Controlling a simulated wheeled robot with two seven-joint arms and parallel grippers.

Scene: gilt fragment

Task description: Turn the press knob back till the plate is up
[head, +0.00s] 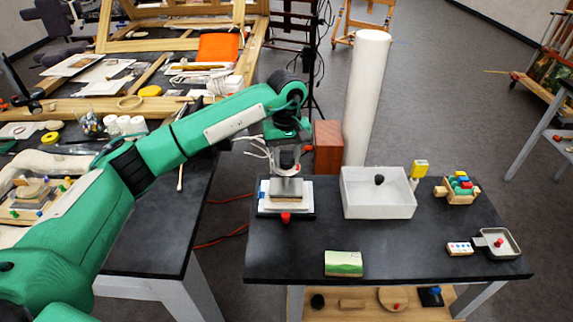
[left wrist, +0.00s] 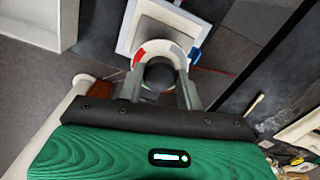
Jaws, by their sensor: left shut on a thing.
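The small press (head: 265,207) stands at the left end of the dark table. Its grey metal plate (head: 287,187) lies over a white block, and I cannot tell whether there is a gap under it. My left gripper (head: 287,163) is above the press, pointing down, and is shut on the press knob. In the left wrist view the dark round knob (left wrist: 159,75) sits between the two fingers (left wrist: 160,93), with a red, white and grey ring partly around it. The fingers hide part of the knob in the head view. My right gripper is not in view.
A white open box (head: 378,206) with a dark ball stands right of the press. A reddish-brown block (head: 328,147) and a tall white roll (head: 367,95) are behind.

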